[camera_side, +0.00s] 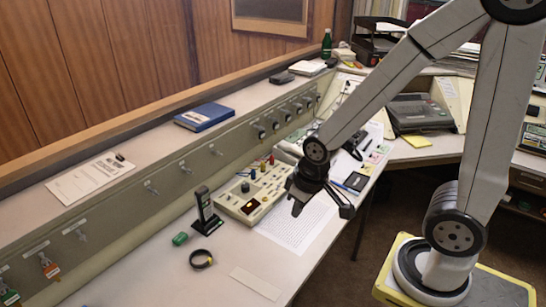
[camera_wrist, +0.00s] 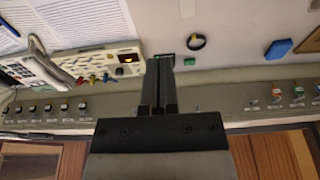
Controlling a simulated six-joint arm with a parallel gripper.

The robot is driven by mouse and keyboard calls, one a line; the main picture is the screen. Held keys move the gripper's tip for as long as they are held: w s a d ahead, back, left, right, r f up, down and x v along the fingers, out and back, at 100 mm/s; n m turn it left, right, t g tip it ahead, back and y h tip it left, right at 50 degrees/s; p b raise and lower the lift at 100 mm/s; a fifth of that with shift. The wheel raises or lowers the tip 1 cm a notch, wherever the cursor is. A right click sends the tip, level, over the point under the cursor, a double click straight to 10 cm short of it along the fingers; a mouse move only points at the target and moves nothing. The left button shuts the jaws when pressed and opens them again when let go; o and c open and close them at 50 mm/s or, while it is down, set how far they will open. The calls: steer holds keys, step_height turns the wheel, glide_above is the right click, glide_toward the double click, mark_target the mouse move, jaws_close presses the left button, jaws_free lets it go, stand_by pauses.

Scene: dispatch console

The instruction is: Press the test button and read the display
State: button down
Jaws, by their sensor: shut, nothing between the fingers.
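A beige control panel (camera_side: 238,208) with knobs, coloured plugs and a small dark display (camera_side: 252,206) lies on the desk. In the wrist view the panel (camera_wrist: 98,66) shows at upper left, its display (camera_wrist: 127,58) glowing red. A small black upright device (camera_side: 204,210) stands left of the panel. I cannot tell which control is the test button, and no reading is legible. My gripper (camera_side: 297,207) is shut and empty, in the air above the desk on the panel's right side in the side view. Its fingers (camera_wrist: 160,65) point away from the wrist camera and hide part of the desk.
A green object (camera_side: 180,239), a black ring (camera_side: 201,259) and a pale strip (camera_side: 256,283) lie near the front. A printed sheet (camera_side: 298,228) lies right of the panel. A blue book (camera_side: 204,116) rests on the raised ledge behind. A telephone (camera_wrist: 50,72) shows in the wrist view.

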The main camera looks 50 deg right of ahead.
stand_by(0.8)
steer(key=n+t+h, duration=0.3)
steer(key=n+t, duration=0.2)
steer(key=t, duration=0.1)
glide_above(267, 199)
step_height(267, 199, down, 12)
steer(key=shift+r, duration=0.2)
steer(key=shift+a+f, duration=0.1)
steer(key=shift+f, duration=0.1)
steer(key=shift+f, duration=4.2)
